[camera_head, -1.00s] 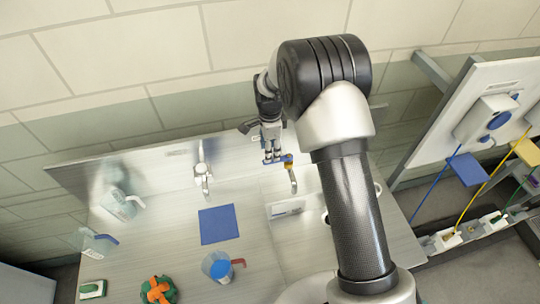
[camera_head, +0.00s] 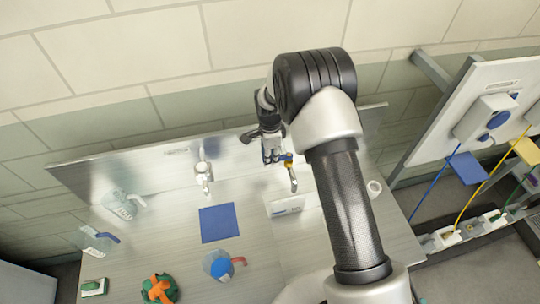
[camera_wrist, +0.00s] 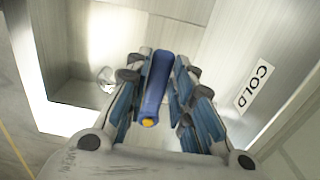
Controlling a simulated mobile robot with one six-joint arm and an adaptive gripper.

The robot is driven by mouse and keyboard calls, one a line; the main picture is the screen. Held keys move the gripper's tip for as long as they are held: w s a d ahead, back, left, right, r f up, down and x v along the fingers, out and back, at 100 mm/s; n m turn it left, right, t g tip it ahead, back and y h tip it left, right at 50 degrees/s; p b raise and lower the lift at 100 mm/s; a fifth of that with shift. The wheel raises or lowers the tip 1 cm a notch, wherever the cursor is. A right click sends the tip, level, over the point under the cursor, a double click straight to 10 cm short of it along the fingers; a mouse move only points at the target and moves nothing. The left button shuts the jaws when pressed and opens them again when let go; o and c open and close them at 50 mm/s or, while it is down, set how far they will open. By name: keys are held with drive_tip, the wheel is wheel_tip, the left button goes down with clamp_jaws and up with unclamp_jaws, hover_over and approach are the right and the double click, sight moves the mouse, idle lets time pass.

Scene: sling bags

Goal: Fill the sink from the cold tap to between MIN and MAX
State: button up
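The cold tap's blue lever (camera_wrist: 157,88) shows in the wrist view, with a small yellow spot at its near end. My gripper (camera_wrist: 160,72) has its fingers on both sides of the lever, with narrow gaps; I see no clear grip. A COLD label (camera_wrist: 254,87) is on the metal at right. In the head view my gripper (camera_head: 272,157) is at the tap (camera_head: 291,178) at the back of the counter. A white plate with a blue mark (camera_head: 288,207) is in front of that tap; its writing is too small to read. I see no water.
A second tap (camera_head: 203,176) stands to the left. A blue mat (camera_head: 218,223), a blue-topped jug (camera_head: 221,267) and a green-orange object (camera_head: 159,289) are on the counter. Clear jugs (camera_head: 123,205) are at far left. A panel with coloured cables (camera_head: 480,125) is at right.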

clamp_jaws()
drive_tip(key=n+b, duration=0.1)
drive_tip(key=s+n+b, duration=0.1)
drive_tip(key=shift+d+f+b, duration=0.2)
drive_tip(key=shift+b, duration=0.1)
drive_tip(key=s+n, duration=0.1)
drive_tip(key=n+b, duration=0.1)
drive_tip(key=n, duration=0.1)
drive_tip(key=shift+s+d+r+b, duration=0.2)
drive_tip(key=shift+s+d+b, duration=0.1)
drive_tip(key=shift+s+d, duration=0.1)
drive_tip(key=o, duration=0.5)
unclamp_jaws()
